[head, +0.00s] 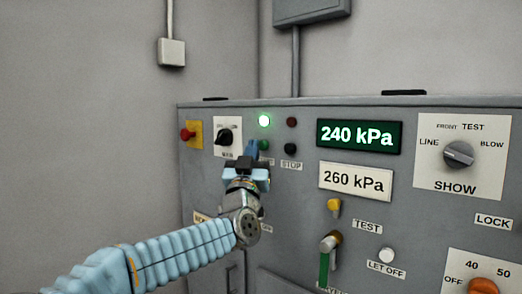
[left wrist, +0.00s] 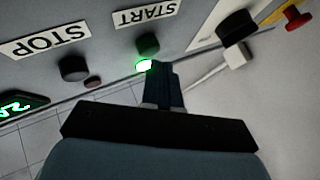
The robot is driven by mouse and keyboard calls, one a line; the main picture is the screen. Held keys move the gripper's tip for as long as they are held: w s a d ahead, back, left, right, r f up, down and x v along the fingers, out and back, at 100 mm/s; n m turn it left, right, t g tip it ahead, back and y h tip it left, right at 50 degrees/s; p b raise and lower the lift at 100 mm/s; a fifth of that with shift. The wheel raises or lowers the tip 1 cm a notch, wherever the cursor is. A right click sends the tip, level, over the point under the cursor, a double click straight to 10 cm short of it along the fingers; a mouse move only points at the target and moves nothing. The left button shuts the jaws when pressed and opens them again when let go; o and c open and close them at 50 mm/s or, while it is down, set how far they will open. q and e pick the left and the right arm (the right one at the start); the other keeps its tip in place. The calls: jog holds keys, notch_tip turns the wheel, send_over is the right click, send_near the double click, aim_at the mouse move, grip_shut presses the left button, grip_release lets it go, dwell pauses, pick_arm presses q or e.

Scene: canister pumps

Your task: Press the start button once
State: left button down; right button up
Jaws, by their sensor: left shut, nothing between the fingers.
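The dark green start button (head: 264,145) sits on the grey panel under a lit green lamp (head: 264,121). In the left wrist view the start button (left wrist: 148,44) shows between the START label (left wrist: 145,15) and the glowing lamp (left wrist: 143,65). My left gripper (head: 252,148) is shut and empty, its blue fingertips just left of the button in the head view. In the left wrist view its fingertips (left wrist: 161,68) are beside the lamp and close to the button. I cannot tell whether they touch the panel. The START label is mostly hidden by the gripper in the head view.
The black stop button (head: 291,148) and a dark red lamp (head: 292,122) are close on the right. A black selector knob (head: 225,137) and a red button (head: 187,134) are to the left. A green display (head: 359,136) reads 240 kPa; a white plate (head: 355,181) reads 260 kPa.

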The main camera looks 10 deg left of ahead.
pick_arm(q)
jog(key=shift+s+a+h, duration=0.15)
jog(key=shift+s+h, duration=0.15)
jog(key=shift+s+a+b, duration=0.45)
jog(key=shift+s+b, duration=0.15)
jog(key=shift+s, duration=0.1)
jog(key=shift+s+a+b, duration=0.45)
jog(key=shift+s+b, duration=0.1)
jog(key=shift+s, duration=0.15)
jog(key=shift+s+a+b, duration=0.45)
jog(key=shift+s+b, duration=0.15)
jog(key=shift+s, duration=0.1)
